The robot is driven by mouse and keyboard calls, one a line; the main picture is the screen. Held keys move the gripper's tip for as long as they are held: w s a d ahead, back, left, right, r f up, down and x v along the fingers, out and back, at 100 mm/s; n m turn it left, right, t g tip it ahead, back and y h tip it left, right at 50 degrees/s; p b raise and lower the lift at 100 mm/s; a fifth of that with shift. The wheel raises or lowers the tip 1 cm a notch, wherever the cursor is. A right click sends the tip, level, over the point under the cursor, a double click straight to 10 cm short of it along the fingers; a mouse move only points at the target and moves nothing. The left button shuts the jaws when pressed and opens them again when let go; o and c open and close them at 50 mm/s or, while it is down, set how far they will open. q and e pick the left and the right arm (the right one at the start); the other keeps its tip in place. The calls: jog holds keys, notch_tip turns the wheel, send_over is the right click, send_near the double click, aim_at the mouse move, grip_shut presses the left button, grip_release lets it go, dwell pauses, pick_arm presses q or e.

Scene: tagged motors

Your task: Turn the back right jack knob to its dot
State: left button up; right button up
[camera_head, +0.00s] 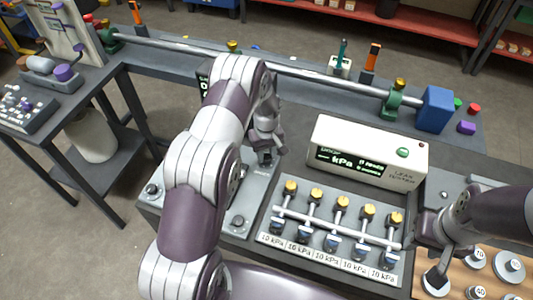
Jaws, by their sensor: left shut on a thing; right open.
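A grey plate (262,190) lies on the bench, partly hidden behind my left arm. Dark jack knobs show at its front left (153,190) and front right (237,221). My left gripper (266,157) points down at the plate's back right corner and is shut on the back right jack knob, which its fingers mostly hide. The knob's dot cannot be made out. My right gripper (436,272) is open, low over the left end of a wooden board (455,288).
A white leak tester box (330,133) stands behind a panel of yellow-capped valves (342,202) labelled 10 kPa. Numbered round pieces (476,258) sit on the wooden board. A long rod with a blue block (434,110) runs along the back.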

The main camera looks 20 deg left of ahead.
aim_at(267, 156)
dwell(0.4)
pick_arm(q)
jog(key=o, duration=1)
jog(key=shift+o, duration=0.2)
notch_tip(267, 156, up, 13)
jog(key=b, duration=0.2)
jog(key=shift+f, duration=0.1)
